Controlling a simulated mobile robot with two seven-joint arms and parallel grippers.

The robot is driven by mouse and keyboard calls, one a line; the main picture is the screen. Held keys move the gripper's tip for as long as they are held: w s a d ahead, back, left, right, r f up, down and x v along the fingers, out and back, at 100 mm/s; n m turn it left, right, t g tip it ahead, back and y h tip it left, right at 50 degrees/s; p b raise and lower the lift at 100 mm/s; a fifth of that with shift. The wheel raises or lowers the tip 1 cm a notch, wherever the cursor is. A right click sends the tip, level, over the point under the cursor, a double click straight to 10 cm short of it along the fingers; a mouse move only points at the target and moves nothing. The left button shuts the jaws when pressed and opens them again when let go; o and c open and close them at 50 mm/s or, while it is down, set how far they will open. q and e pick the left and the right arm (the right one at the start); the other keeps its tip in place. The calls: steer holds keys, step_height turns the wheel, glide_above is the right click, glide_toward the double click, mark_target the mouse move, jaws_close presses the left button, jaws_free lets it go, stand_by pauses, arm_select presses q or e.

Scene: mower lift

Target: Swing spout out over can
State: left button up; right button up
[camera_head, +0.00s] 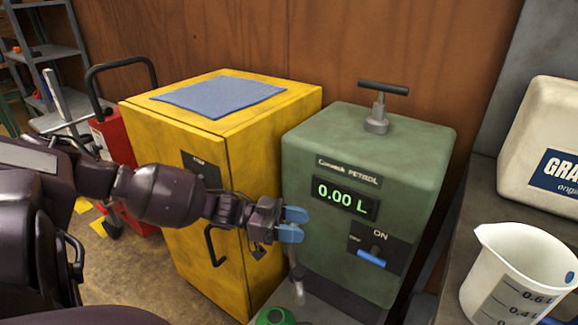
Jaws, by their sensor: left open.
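The green petrol pump (305,155) stands right of centre. Its display reads 0.00 L, and a blue-handled lever (371,258) sits below it beside the word ON. A thin grey spout (298,287) hangs down at the pump's front left. The green top of what looks like the can (275,317) shows at the bottom edge, mostly cut off, just left of and below the spout's end. My left gripper (293,224) is open, its blue fingertips close to the pump's front left edge, above the spout's lower end. I cannot tell whether they touch it. My right gripper is out of view.
A yellow cabinet (175,210) with a blue cloth (219,96) on top stands left of the pump. A T-handle (383,88) rises from the pump's top. A measuring jug (510,280) and a cream container (540,130) stand on the right bench. A red trolley (113,137) stands left.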

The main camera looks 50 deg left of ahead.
arm_select(q)
steer(key=shift+r+p, duration=0.35)
steer(key=shift+r, duration=1.2)
